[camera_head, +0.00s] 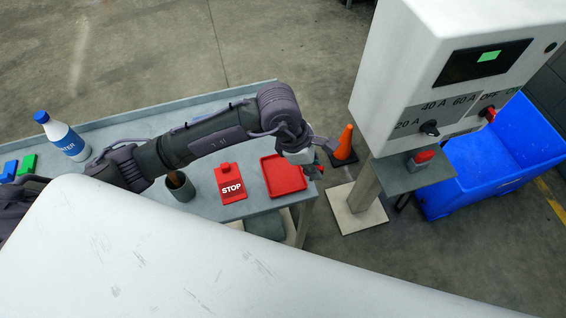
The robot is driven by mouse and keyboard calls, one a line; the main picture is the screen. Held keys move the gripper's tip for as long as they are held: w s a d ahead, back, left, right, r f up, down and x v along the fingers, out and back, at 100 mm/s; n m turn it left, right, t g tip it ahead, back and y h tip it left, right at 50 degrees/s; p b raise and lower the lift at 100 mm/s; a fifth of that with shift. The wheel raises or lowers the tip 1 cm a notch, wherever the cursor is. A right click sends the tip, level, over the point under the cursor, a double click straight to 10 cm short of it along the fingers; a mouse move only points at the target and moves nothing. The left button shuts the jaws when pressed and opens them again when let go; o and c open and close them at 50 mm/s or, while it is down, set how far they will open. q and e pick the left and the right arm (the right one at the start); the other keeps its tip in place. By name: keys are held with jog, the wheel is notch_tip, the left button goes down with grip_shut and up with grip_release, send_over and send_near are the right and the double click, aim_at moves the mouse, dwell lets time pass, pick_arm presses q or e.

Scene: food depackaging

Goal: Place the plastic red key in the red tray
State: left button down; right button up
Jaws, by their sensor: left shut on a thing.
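The red tray (270,168) lies on the grey table near its right end, and its inside looks empty where I can see it. My left arm reaches in from the left over the table. My left gripper (315,165) is at the tray's right side, shut on a small red piece (320,164) that looks like the plastic red key. The fingers mostly hide this piece. I cannot tell how high it is above the tray's edge. My right gripper is not in view.
On the grey table (130,127) are a red STOP sign (230,185), a dark cup (180,187) and a water bottle (63,137). A control box (410,60) stands to the right, with a red block (424,156) below it. An orange cone (345,143) and blue bin (480,190) are on the floor.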

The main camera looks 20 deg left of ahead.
pick_arm(q)
jog(key=shift+s+d+r+n+t+p, duration=0.1)
jog(key=shift+d+r+n+t+p, duration=0.3)
jog(key=shift+d+r+n, duration=0.45)
jog(key=shift+d+f+n+y, duration=0.15)
jog(key=shift+n+y, duration=0.15)
jog(key=shift+n, duration=0.45)
jog(key=n, duration=0.1)
jog(key=t+b, duration=0.1)
jog(key=b, duration=0.3)
send_over(283, 174)
notch_tip(283, 174, down, 7)
jog(key=shift+f, duration=0.15)
jog(key=shift+s+f+b, duration=0.1)
jog(key=shift+f+b, duration=1.05)
jog(key=shift+f, duration=0.75)
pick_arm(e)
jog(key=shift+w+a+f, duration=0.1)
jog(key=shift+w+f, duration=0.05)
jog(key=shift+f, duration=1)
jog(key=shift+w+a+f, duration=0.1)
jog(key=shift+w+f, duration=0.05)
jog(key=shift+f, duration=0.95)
pick_arm(q)
jog(key=shift+f, duration=0.15)
jog(key=c, duration=1.2)
grip_release()
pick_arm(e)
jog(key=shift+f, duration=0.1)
